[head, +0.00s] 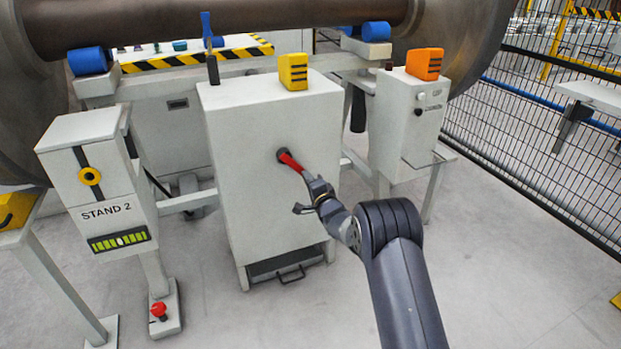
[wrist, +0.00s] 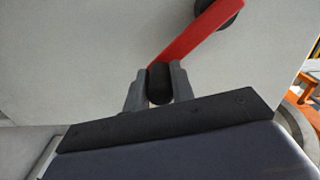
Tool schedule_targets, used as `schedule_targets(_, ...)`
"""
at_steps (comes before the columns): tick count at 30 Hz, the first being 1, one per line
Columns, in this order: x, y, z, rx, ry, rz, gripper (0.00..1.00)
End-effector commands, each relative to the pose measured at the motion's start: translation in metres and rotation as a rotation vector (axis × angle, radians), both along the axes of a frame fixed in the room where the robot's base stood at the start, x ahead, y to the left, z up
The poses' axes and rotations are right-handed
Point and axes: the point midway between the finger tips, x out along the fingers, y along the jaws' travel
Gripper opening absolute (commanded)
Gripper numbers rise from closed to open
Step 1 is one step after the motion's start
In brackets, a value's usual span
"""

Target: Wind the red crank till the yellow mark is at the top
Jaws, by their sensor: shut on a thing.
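The red crank (head: 291,161) sits on the front of a white cabinet (head: 262,190). Its arm slants down and right from a dark hub (head: 282,154). In the wrist view the red crank arm (wrist: 195,38) runs from the hub at the upper right down to a black handle (wrist: 160,84). My gripper (head: 312,194) is at the crank's lower end. In the wrist view its two grey fingers (wrist: 160,88) are on either side of the black handle, shut on it. I see no yellow mark on the crank itself.
A STAND 2 post (head: 92,175) with a yellow ring stands left, a red button (head: 158,310) at its foot. A yellow block (head: 293,71) tops the cabinet. A control box (head: 408,118) with an orange block is right. A mesh fence (head: 535,140) bounds the right side.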

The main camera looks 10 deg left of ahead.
Motion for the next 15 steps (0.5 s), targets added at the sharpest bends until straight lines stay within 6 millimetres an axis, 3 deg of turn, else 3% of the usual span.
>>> schedule_targets(1,-0.001,-0.001,-0.010,0.022,0.031,-0.005,0.00)
schedule_targets(15,-0.018,0.026,-0.026,0.333,0.223,-0.002,0.00)
